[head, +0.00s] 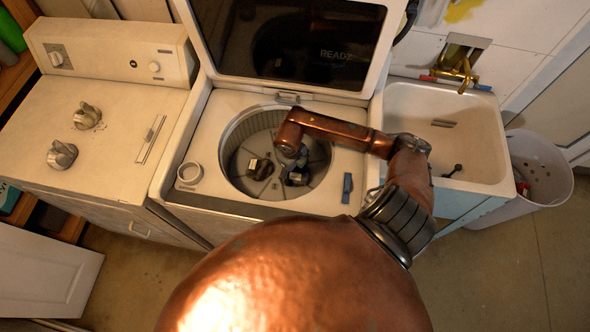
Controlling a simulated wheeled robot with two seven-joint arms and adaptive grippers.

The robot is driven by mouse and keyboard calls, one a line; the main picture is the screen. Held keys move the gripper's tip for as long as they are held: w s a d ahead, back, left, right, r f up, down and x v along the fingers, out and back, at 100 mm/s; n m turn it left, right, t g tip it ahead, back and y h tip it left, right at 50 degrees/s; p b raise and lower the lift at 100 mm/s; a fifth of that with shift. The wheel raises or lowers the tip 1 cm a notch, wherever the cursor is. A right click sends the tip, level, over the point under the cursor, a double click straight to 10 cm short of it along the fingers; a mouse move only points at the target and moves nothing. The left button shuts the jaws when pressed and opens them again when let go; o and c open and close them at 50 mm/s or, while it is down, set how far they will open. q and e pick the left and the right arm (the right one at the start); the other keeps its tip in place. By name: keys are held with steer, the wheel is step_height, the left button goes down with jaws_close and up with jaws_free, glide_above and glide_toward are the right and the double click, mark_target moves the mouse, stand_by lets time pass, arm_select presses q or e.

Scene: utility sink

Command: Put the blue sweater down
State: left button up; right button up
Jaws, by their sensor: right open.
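I see no blue sweater in the head view. My right gripper (277,171) reaches down into the round drum of the open washing machine (241,195). Its dark finger parts are spread apart, and I see nothing between them. My copper right arm comes in from the right and partly covers the drum opening. My left gripper is out of view.
The washer's lid (290,40) stands raised behind the drum. A dryer (110,115) stands left; a utility sink (440,105) and white bin (545,165) stand right.

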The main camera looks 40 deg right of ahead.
mark_target(293, 174)
step_height(293, 174, up, 12)
steer(key=a, duration=0.1)
steer(key=shift+a, duration=0.2)
steer(key=shift+s, duration=0.1)
steer(key=shift+c, duration=0.3)
stand_by(0.8)
